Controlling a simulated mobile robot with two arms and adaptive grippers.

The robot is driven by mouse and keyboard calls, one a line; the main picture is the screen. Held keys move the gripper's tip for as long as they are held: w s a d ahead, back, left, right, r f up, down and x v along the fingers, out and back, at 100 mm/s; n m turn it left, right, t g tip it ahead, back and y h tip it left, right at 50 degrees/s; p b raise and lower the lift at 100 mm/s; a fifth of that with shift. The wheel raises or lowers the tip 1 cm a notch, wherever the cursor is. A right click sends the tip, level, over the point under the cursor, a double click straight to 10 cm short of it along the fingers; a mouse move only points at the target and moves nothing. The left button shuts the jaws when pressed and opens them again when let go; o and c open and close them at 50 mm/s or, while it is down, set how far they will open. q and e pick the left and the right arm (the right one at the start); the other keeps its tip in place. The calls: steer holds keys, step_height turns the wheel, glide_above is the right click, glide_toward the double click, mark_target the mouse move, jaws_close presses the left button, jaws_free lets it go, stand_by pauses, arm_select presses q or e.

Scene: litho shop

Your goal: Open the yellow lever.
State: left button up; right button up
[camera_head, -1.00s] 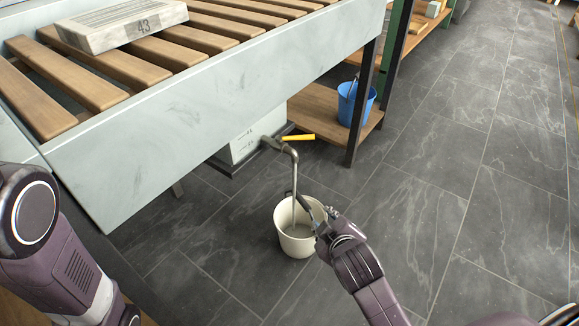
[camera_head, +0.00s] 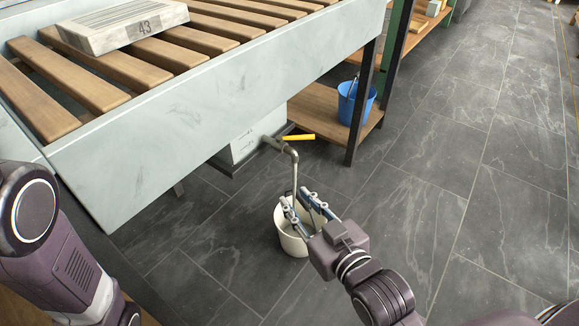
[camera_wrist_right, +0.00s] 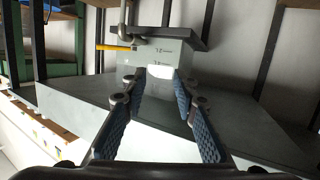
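The yellow lever (camera_head: 299,137) sits on top of a metal tap (camera_head: 294,168). It lies roughly level, pointing right in the head view. In the right wrist view, the lever (camera_wrist_right: 116,47) is left of and above the fingertips, next to the bent tap pipe (camera_wrist_right: 126,20). My right gripper (camera_head: 298,197) is open and empty, with its fingers above the bucket, beside the spout and below the lever. Its two spread fingers (camera_wrist_right: 162,76) also show in the right wrist view. My left arm shows at the left edge, but its gripper is out of view.
A white bucket (camera_head: 292,246) stands on the floor under the spout. The large grey trough (camera_head: 200,95) with wooden slats overhangs the tap's left side. A blue bucket (camera_head: 356,104) stands on a low wooden shelf behind a dark post (camera_head: 361,105). The tiled floor to the right is clear.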

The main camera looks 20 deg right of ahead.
step_height(320, 180, up, 11)
steer(key=a+t+y, duration=0.1)
steer(key=a+t, duration=0.1)
steer(key=t, duration=0.2)
steer(key=shift+f+y, duration=0.2)
steer(key=shift+y, duration=0.1)
